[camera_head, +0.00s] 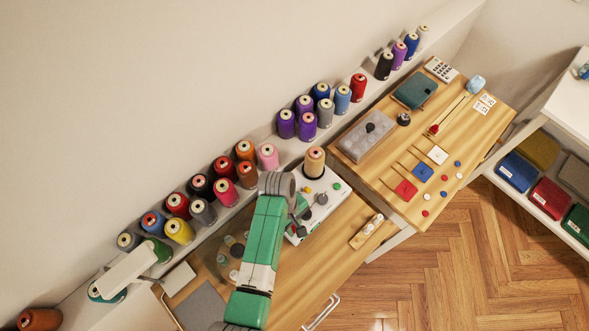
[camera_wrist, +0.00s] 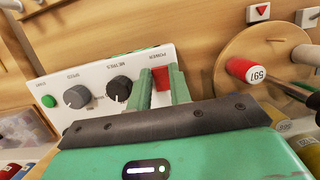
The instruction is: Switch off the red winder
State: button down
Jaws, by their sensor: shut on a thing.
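A white winder (camera_head: 327,186) stands on the wooden table, with a tan thread cone (camera_head: 314,162) on top. In the wrist view its white panel (camera_wrist: 112,66) carries a green start button (camera_wrist: 49,101), two black knobs marked speed (camera_wrist: 77,97) and metres (camera_wrist: 120,89), and a red power switch (camera_wrist: 161,77). My gripper (camera_wrist: 162,82) is at the panel's right end, with its green fingers on either side of the red switch, shut on it. The switch's lower part is hidden behind the gripper. In the head view my arm covers the fingertips and part of the winder.
Several thread cones (camera_head: 179,231) line the shelf behind the winder. A round wooden disc (camera_wrist: 232,49) with a red-ended spool (camera_wrist: 244,69) is close at right in the wrist view. A small wooden stand (camera_head: 366,231) is on the table's front right.

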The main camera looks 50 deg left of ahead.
jog(key=c, duration=1.3)
grip_release()
jog(key=p+v, duration=0.1)
jog(key=v, duration=0.7)
